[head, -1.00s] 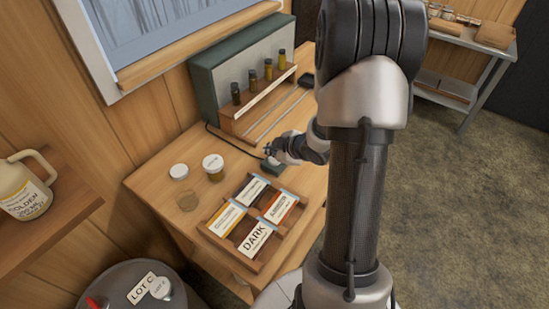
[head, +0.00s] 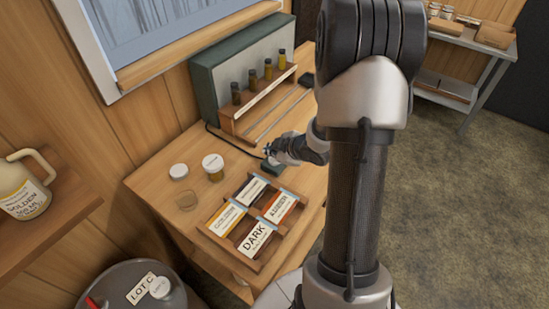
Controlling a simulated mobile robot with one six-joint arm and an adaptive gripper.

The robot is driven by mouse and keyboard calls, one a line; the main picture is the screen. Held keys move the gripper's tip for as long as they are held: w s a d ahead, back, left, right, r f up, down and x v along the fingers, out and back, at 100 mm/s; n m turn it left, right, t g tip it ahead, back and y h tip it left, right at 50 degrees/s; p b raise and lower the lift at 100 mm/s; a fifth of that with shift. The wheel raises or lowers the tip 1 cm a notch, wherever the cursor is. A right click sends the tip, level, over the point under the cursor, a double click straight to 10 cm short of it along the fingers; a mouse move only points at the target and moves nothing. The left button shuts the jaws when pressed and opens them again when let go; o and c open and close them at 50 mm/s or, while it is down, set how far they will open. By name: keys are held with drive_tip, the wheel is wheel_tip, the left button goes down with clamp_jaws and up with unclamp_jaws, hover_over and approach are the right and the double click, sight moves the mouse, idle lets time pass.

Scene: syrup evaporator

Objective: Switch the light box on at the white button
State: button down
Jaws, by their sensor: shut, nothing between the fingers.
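The light box (head: 203,88) is a dark green case with a pale grey front panel, at the back of the wooden table against the wall. Its panel looks dull rather than glowing. A dark cord runs from it to a small green switch box (head: 271,169) on the table. My gripper (head: 267,151) is shut and empty, just above and at this switch box, and partly covers it. The white button cannot be made out here, and I cannot tell whether the fingertips touch the switch box.
A wooden rack (head: 262,104) with several syrup vials stands before the panel. A divided wooden tray (head: 228,241) with labelled cards, including DARK, lies in front of my gripper. A white-lidded jar (head: 213,166), a white lid (head: 178,170) and a clear glass (head: 187,201) stand to the left.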

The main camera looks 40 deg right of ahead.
sight(273, 160)
drive_tip(key=shift+f, duration=0.3)
drive_tip(key=shift+f+b, duration=0.3)
drive_tip(key=shift+b, duration=0.1)
idle(0.3)
drive_tip(key=shift+r+p, duration=0.75)
drive_tip(key=shift+r, duration=0.05)
wheel_tip(273, 160, up, 6)
drive_tip(key=p, duration=0.5)
idle(0.3)
